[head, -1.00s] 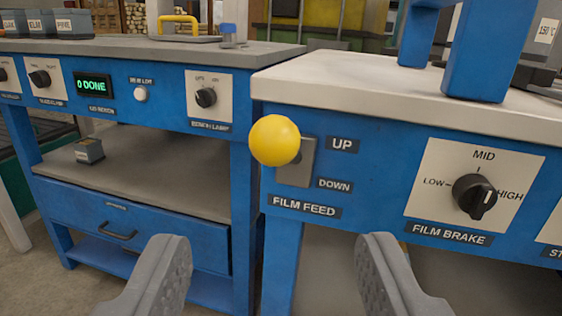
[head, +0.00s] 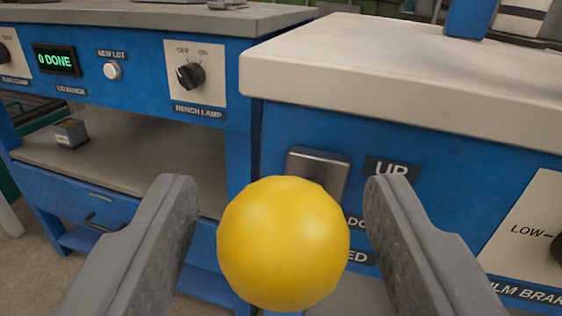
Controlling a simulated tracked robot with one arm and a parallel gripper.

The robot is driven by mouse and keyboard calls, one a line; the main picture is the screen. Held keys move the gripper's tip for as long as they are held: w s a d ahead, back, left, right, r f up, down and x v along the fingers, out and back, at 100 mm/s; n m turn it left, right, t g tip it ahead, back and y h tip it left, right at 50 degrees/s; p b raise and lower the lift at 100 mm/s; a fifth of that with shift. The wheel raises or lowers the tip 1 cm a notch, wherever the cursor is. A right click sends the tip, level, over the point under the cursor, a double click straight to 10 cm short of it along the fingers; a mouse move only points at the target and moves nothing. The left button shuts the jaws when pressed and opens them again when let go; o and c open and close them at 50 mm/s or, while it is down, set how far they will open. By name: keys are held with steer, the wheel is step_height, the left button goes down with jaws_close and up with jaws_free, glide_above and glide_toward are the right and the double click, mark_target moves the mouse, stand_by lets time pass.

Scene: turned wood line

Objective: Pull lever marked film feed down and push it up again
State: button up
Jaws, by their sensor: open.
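The film feed lever shows as a yellow ball knob (head: 283,245), large and close to the camera. Its metal plate (head: 318,172) is on the blue panel behind and above the knob. The UP label (head: 391,169) is partly covered by my right finger, and the DOWN and FILM FEED labels are mostly hidden. My gripper (head: 280,190) is open, with one finger on each side of the knob. I see a gap at the left finger; on the right the knob nears the finger, and I cannot tell whether they touch.
The film brake dial plate (head: 535,235) is at the right edge. The bench lamp knob (head: 190,76), new lot button (head: 112,70) and display reading 0 DONE (head: 56,60) are on the left bench. The pale worktop (head: 400,75) overhangs the lever's panel.

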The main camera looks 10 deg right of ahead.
steer(key=shift+w, duration=0.45)
steer(key=shift+c, duration=0.3)
